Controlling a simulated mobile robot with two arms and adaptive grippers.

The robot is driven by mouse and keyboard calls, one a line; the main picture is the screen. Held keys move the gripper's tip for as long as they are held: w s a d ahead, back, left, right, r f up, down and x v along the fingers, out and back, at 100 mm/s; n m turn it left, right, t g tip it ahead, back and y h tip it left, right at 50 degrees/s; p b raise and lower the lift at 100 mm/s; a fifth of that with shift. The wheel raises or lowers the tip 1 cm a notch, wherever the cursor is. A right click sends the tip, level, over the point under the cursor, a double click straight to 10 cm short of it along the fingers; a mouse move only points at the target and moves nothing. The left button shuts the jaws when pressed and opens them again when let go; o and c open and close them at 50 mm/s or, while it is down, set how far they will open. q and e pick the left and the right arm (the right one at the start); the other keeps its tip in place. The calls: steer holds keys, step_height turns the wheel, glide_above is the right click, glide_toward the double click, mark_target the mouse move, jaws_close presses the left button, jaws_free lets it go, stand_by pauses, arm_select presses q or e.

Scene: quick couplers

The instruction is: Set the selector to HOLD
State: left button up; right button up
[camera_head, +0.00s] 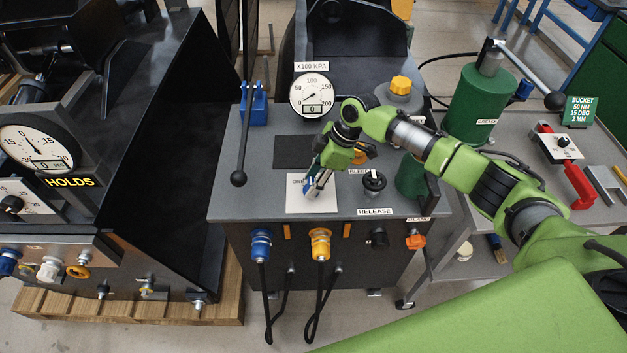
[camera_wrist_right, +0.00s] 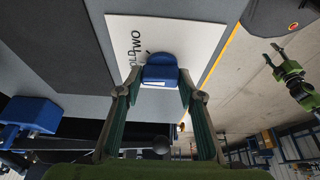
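The selector (camera_wrist_right: 160,72) is a blue knob on a white label plate (camera_head: 297,205) on the grey console top. In the right wrist view its plate carries the words HOLD and TWO; the rest of the lettering is hidden. My right gripper (camera_head: 318,186) is down at the plate. In the right wrist view its fingers (camera_wrist_right: 160,86) lie close on both sides of the knob and look shut on it. Where the knob points is hidden. My left gripper (camera_wrist_right: 277,57) shows small at the right of that view, away from the console, its fingers apart and empty.
A pressure gauge (camera_head: 311,95) stands behind the plate. A black lever (camera_head: 246,135) rises to its left and a black knob (camera_head: 374,181) sits to its right. Blue (camera_head: 261,243) and yellow (camera_head: 320,242) couplers hang on the front. A green cylinder (camera_head: 478,100) stands at right.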

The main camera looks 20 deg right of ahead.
steer(key=shift+o, duration=1.3)
steer(key=shift+r, duration=0.1)
steer(key=v, duration=1.2)
